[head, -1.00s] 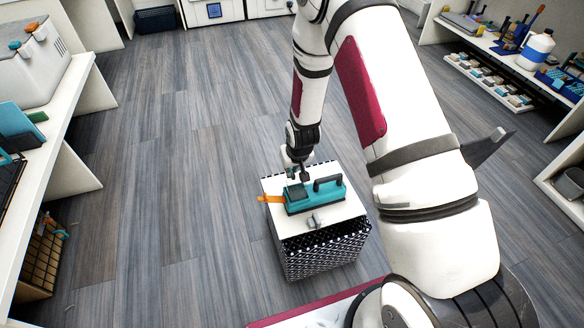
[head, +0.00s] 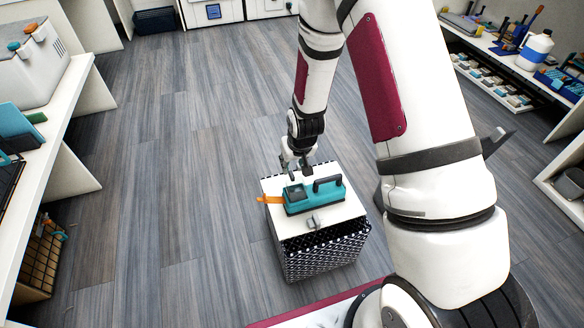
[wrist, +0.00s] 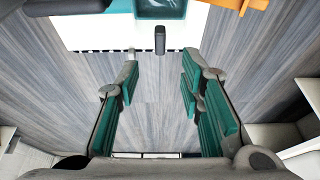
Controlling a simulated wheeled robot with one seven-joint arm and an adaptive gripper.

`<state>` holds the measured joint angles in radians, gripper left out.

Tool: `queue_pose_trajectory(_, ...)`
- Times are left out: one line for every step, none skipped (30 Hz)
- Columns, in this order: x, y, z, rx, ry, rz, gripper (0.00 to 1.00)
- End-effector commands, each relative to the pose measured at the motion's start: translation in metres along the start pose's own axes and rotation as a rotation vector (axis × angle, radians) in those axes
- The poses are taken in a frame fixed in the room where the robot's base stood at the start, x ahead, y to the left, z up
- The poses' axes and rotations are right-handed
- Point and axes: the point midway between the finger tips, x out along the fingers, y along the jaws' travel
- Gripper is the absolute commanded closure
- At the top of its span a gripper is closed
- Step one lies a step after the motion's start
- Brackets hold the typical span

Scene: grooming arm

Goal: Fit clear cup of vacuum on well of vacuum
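The teal vacuum (head: 315,196) lies on the white top of a box, with a black handle (head: 328,183) and an orange part (head: 270,199) at its left end. Its square well (head: 295,191) shows a grey-green inside. It also shows at the top edge of the wrist view (wrist: 160,8), cut off by the frame. I cannot tell whether the clear cup sits there; no separate clear cup is discernible. My gripper (head: 297,168) is above the box's far edge, behind the well. In the wrist view its teal-padded fingers (wrist: 158,90) are wide apart with nothing between them.
The box has a white top (head: 348,209), patterned sides and a grey latch (head: 314,221). A small dark grey piece (wrist: 160,40) stands at the top's edge in the wrist view. Grey floor (head: 170,160) is open around it. Shelving (head: 510,80) stands right, a counter (head: 60,120) left.

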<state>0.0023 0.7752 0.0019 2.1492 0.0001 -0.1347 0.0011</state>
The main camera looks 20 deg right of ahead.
Motion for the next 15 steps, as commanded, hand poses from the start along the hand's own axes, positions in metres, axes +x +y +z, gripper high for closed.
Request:
queue_pose_trajectory(-0.011, 0.0, -0.001, 0.0, 0.003, 0.0, 0.65)
queue_pose_trajectory(-0.017, 0.0, -0.001, 0.0, 0.003, 0.0, 0.65)
queue_pose_trajectory(-0.024, 0.0, -0.001, 0.0, 0.002, 0.0, 0.65)
queue_pose_trajectory(-0.029, 0.0, -0.001, 0.0, 0.003, 0.0, 0.65)
queue_pose_trajectory(-0.034, 0.0, -0.001, 0.0, 0.003, 0.0, 0.65)
queue_pose_trajectory(-0.04, 0.0, -0.001, 0.0, 0.003, 0.0, 0.65)
queue_pose_trajectory(-0.044, 0.0, -0.001, 0.0, 0.002, 0.0, 0.65)
queue_pose_trajectory(-0.048, 0.0, 0.0, 0.0, 0.001, 0.0, 0.65)
queue_pose_trajectory(-0.052, 0.0, -0.001, 0.0, 0.002, 0.0, 0.65)
queue_pose_trajectory(-0.055, 0.0, -0.001, 0.0, 0.002, 0.0, 0.65)
queue_pose_trajectory(-0.057, 0.0, 0.0, 0.0, 0.001, 0.0, 0.65)
queue_pose_trajectory(-0.06, 0.0, 0.0, 0.0, 0.001, 0.0, 0.65)
queue_pose_trajectory(-0.061, 0.0, 0.0, 0.0, 0.0, 0.0, 0.65)
queue_pose_trajectory(-0.062, 0.0, 0.0, 0.0, 0.0, 0.0, 0.65)
queue_pose_trajectory(-0.063, 0.0, 0.001, 0.0, -0.001, 0.0, 0.65)
